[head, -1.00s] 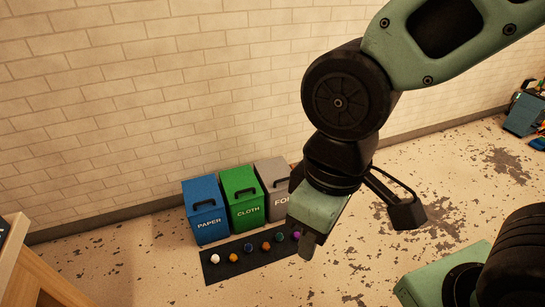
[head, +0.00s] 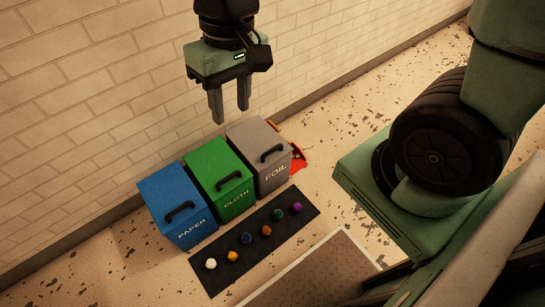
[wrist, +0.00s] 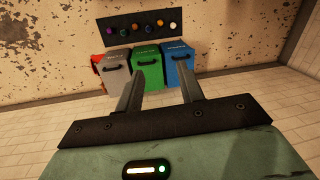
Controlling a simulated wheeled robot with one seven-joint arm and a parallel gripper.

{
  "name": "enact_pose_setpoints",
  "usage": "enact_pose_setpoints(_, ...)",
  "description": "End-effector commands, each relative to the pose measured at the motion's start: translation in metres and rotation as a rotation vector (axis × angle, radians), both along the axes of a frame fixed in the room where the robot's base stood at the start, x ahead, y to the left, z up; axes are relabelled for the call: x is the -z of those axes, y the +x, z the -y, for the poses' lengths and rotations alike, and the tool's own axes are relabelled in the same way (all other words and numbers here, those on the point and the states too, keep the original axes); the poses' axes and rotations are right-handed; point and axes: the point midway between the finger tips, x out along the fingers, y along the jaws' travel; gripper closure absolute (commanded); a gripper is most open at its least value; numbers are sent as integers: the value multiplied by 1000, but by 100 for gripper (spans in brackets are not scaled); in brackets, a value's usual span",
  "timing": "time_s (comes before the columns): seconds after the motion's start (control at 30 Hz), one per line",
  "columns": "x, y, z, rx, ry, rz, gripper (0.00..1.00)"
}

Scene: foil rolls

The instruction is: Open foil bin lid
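The grey foil bin (head: 272,176) stands at the right end of a row of three bins in the head view. Its lid (head: 257,142) is shut and carries a black handle (head: 272,153). In the wrist view the grey bin (wrist: 114,77) is at the left of the row, with its handle (wrist: 112,57) facing the camera. My gripper (head: 230,116) is in the air above the bins, fingers pointing down in the head view. Its two fingers (wrist: 158,92) are apart with nothing between them. It touches no bin.
The green cloth bin (head: 217,174) and blue paper bin (head: 173,205) stand beside the foil bin, lids shut. A black mat (head: 270,246) with several small coloured balls lies in front. A red object (head: 298,160) is right of the foil bin. A brick wall (head: 80,100) is behind.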

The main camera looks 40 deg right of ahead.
Motion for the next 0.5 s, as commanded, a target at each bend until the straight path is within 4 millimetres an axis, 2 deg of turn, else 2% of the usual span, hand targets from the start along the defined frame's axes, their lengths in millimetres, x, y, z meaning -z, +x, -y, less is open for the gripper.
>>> enact_pose_setpoints(0.03,41,18,10,94,13,-18,62)
enact_pose_setpoints(0.27,134,86,62,500,76,-87,62)
enact_pose_setpoints(0.5,238,143,142,923,151,-157,62)
